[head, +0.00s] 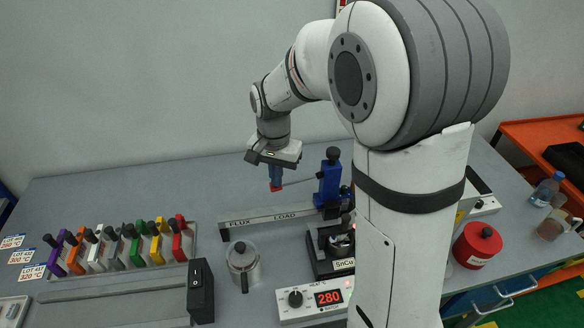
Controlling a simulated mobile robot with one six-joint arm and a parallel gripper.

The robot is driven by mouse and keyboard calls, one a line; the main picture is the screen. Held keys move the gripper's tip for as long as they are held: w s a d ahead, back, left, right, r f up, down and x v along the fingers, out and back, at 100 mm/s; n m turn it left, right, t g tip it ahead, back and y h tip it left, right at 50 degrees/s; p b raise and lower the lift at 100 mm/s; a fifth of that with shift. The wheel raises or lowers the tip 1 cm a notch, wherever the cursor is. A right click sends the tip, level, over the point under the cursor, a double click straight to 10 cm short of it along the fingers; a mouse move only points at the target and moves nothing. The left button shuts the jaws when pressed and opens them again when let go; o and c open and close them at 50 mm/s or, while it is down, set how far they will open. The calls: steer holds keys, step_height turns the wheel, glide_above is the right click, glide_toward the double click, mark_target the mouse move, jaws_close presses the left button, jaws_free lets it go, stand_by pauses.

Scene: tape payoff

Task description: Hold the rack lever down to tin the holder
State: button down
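My gripper (276,184) hangs in the air over the middle of the table, left of the blue rack post. Its blue fingers end in a small red part; I cannot tell whether they are open, shut or holding something. The blue rack post (329,184) with a black knob on top stands at the right end of a rail marked FLUX and LOAD (268,217). Which part is the lever is unclear. The solder pot (341,243), labelled SnCu, is in front of the post, partly hidden by my arm. No holder is clearly visible in the rack.
Several coloured holders with black knobs stand in a tray (194,232) at left. A lidded metal pot (243,263), a black switch box (200,290) and a heater box reading 280 (314,300) stand in front. A red canister (477,245) is at right. My arm hides the table's right-middle.

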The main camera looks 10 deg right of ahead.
steer(key=shift+r+p, duration=2.05)
steer(key=shift+r, duration=1.15)
steer(key=s+d+r+n+t+b, duration=0.1)
steer(key=s+d+n, duration=0.2)
steer(key=s, duration=0.6)
steer(key=s+d+r+n+t+b, duration=0.1)
steer(key=s+d+n+t+b, duration=0.1)
steer(key=s+d, duration=0.3)
steer(key=s+n, duration=0.1)
steer(key=s, duration=0.3)
steer(key=shift+s+d+r+t, duration=0.2)
steer(key=shift+s+r+t, duration=0.1)
steer(key=shift+r, duration=0.1)
